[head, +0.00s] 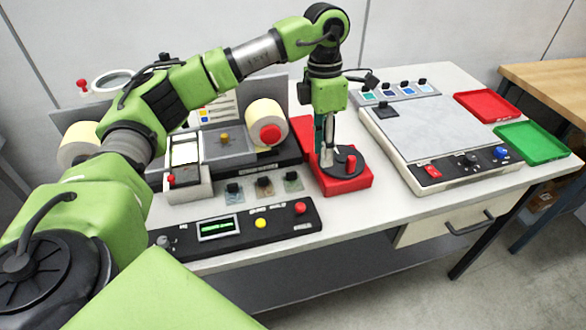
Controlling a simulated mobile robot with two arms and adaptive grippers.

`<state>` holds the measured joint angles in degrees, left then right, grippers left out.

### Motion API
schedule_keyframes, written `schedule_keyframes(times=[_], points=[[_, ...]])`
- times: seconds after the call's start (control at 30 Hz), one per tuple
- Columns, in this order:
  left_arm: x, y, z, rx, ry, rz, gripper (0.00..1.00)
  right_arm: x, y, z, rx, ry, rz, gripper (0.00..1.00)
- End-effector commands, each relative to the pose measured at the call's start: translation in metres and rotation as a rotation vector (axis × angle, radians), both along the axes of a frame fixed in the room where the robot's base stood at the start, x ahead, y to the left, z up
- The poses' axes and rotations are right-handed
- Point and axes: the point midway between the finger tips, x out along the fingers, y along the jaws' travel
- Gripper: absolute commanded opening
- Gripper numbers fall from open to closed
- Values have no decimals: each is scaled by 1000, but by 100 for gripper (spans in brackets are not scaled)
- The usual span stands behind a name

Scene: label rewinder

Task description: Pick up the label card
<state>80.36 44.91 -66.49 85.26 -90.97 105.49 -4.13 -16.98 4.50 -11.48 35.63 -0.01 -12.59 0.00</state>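Three small cards with black knobs lie in a row in front of the rewinder: a bluish one (234,197), a brownish one (265,191) and a greenish one (294,187). Several blue to green cards with black knobs sit on a strip (402,91) at the back. I cannot tell which is the label card. My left gripper (327,160) points down over a red block (345,184) with a black disc (347,163), right of the front cards. Its fingers look narrow and partly merge with the block; their opening is unclear. My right gripper is not in view.
The rewinder with label rolls (266,119) stands left of the gripper. A control panel (240,226) lies in front. A flat grey-topped machine (428,126) is at right, with a red tray (488,106) and a green tray (532,143) beyond.

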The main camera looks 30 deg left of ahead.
Motion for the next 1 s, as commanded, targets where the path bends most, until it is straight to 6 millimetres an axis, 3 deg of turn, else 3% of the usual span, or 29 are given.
schedule_keyframes(times=[0.03,0.1,0.2,0.27,0.6,0.83,1.0], points=[[-1,22,11,67,1,18,29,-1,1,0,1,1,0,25],[-4,43,21,132,9,35,29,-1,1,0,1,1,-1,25],[-7,59,25,181,18,51,29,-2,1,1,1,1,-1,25],[-9,63,20,190,22,54,29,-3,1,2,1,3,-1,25],[-14,67,-41,190,23,52,29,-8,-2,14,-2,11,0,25],[-15,68,-58,187,21,52,29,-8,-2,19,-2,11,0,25],[-14,71,-80,187,25,52,29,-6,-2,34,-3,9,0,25]])
